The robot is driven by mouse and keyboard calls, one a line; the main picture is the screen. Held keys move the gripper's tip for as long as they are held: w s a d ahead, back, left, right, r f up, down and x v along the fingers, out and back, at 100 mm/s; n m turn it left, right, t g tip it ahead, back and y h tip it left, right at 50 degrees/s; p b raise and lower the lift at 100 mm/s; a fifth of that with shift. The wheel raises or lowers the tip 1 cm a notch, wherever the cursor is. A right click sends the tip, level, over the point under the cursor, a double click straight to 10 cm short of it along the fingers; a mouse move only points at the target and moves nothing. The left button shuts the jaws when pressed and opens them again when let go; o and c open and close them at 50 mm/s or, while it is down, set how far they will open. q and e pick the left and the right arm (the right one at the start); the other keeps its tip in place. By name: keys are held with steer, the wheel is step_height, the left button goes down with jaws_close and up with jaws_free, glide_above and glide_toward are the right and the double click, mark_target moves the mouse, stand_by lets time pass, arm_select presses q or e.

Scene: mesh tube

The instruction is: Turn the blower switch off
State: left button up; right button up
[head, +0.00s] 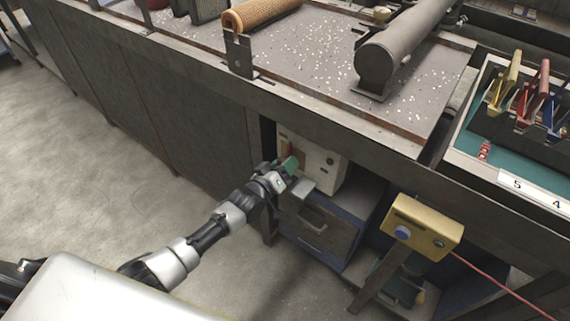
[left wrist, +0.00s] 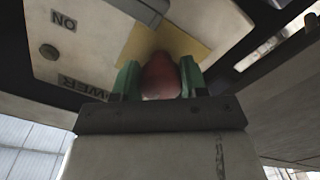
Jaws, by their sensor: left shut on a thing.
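The blower switch box (head: 327,167) is a cream box under the bench, with a red switch handle (head: 289,149) on its front. My left gripper (head: 287,165) is at that front, with green fingers. In the left wrist view, the gripper (left wrist: 160,82) has its green fingers on both sides of the red handle (left wrist: 160,74), shut on it. A yellow plate (left wrist: 195,42) lies behind the handle on the cream panel (left wrist: 95,45). The panel bears upside-down lettering, including ON near a corner. The fingers hide the handle's sides. My right gripper is not in view.
The bench top (head: 320,60) overhangs the box, with a grey cylinder (head: 405,50) and a mesh tube (head: 262,14) on it. A blue-grey drawer unit (head: 322,230) is below. A yellow control box (head: 424,226) stands to the right. The floor (head: 120,160) at left is clear.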

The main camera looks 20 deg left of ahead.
arm_select(q)
steer(key=shift+a+r, duration=0.1)
stand_by(0.4)
steer(key=o, duration=0.9)
steer(key=shift+s, duration=0.1)
steer(key=shift+s+a, duration=0.15)
steer(key=shift+s, duration=0.15)
steer(key=p+v, duration=0.1)
steer(key=v, duration=0.9)
